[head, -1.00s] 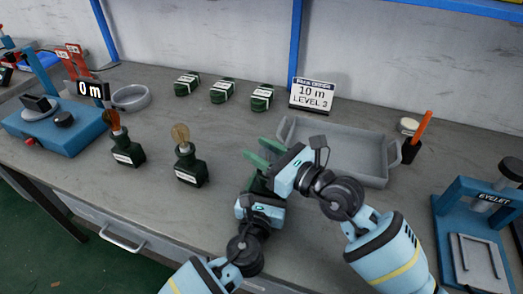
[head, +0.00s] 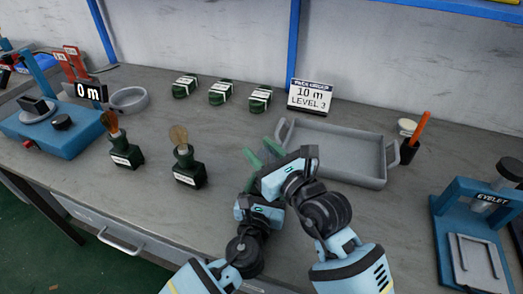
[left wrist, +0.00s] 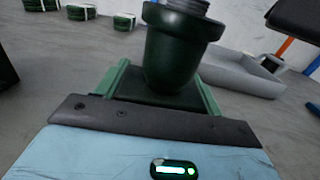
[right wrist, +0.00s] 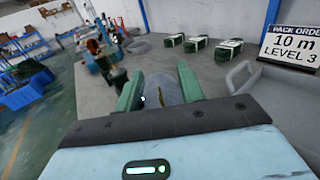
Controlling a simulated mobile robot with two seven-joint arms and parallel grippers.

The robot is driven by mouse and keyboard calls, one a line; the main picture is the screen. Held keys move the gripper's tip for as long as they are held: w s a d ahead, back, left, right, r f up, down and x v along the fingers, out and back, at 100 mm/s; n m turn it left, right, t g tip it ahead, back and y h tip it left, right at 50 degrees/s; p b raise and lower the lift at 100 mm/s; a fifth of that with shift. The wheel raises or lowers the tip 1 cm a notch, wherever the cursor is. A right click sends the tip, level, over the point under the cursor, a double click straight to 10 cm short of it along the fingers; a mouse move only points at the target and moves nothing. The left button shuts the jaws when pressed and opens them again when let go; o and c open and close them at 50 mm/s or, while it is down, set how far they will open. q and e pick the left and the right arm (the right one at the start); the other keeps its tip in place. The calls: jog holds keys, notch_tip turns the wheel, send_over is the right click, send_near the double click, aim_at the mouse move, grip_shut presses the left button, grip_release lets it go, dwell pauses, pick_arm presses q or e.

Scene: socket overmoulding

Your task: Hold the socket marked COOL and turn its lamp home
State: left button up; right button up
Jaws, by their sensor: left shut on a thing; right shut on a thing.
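My left gripper (left wrist: 163,90) is shut on a dark green socket (left wrist: 180,50), upright between its green fingers in the left wrist view. Any mark on it is hidden. A grey threaded lamp base (left wrist: 186,4) shows at the socket's mouth; how deep it sits I cannot tell. My right gripper (head: 263,154) is above the left one, shut on a clear glass lamp (right wrist: 163,90), seen between its fingers in the right wrist view. In the head view the grippers hide most of socket and lamp.
Two dark sockets with lamps (head: 125,153) (head: 188,168) stand to the left. Several green packs (head: 220,93) lie behind. A grey tray (head: 372,178) is right of my grippers, and a blue eyelet press (head: 447,225) stands far right. The bench between sockets and packs is clear.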

jog(key=shift+r, duration=0.25)
jog(key=o, duration=1)
jog(key=shift+f, duration=0.15)
jog(key=v, duration=1.2)
